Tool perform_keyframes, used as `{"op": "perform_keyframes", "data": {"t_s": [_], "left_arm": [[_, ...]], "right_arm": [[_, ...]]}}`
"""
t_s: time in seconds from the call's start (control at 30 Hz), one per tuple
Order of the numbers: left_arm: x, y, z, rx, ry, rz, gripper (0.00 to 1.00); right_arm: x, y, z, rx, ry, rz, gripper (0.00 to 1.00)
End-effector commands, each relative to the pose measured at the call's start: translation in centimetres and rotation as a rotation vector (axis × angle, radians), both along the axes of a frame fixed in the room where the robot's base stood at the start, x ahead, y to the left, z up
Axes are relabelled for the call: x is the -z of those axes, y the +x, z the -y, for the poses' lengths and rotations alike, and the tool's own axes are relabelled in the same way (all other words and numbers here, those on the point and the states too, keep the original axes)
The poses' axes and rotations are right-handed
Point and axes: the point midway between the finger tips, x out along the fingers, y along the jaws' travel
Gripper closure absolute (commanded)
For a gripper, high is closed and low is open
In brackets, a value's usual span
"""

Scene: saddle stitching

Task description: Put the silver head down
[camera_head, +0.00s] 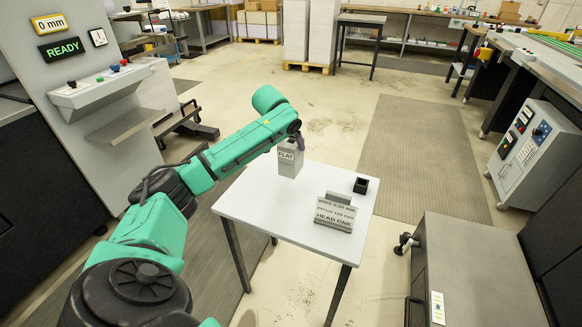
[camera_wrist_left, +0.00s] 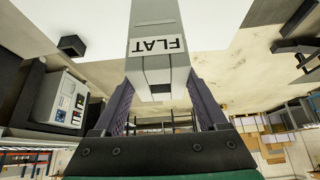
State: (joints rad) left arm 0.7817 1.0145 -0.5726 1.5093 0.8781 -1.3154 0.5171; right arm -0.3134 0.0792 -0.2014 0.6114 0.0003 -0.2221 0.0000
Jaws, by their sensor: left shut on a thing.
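The silver head, a grey block with a white label reading FLAT (camera_head: 290,164), is upright over the back left part of the white table (camera_head: 262,208). In the left wrist view the silver head (camera_wrist_left: 156,72) sits between the fingers, its label upside down. My left gripper (camera_head: 298,142) is shut on its upper end; the fingers also show in the left wrist view (camera_wrist_left: 160,98). I cannot tell whether its lower end touches the table. My right gripper is not in view.
A grey sign (camera_head: 336,213) reading WIRE 0.50 mm, PITCH 150 mm, HEAD ONE stands on the table's right side. A small black open box (camera_head: 361,186) is behind it. The table's front left is clear. A machine panel (camera_head: 62,47) shows READY and 0 mm.

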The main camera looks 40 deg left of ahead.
Motion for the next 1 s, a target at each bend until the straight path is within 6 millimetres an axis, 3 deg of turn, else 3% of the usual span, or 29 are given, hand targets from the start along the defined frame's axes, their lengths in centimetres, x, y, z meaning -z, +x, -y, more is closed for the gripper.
{"op": "perform_keyframes", "data": {"t_s": [0.1, 0.2, 0.43, 0.7, 0.73, 0.77, 1.0], "left_arm": [[2.6, 0.0, 0.0, 0.001, 0.002, 0.005, 1.0], [3.9, 0.1, -0.1, -0.001, 0.001, 0.007, 1.0], [7.6, 0.1, 0.0, 0.001, 0.001, 0.006, 1.0], [8.3, 0.1, 0.0, 0.001, 0.002, 0.007, 1.0], [8.7, 0.0, 0.1, 0.001, 0.001, 0.0, 0.14], [8.7, 0.0, 0.1, 0.001, 0.001, 0.0, 0.02], [8.6, 0.0, 0.0, 0.001, 0.001, 0.001, 0.0]], "right_arm": [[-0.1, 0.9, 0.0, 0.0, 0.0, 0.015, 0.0], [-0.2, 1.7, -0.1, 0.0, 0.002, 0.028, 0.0], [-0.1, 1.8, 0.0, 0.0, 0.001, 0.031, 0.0], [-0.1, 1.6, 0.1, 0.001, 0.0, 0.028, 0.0], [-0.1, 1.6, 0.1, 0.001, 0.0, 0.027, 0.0], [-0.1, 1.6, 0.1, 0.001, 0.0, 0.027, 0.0], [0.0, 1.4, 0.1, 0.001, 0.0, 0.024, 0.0]]}}
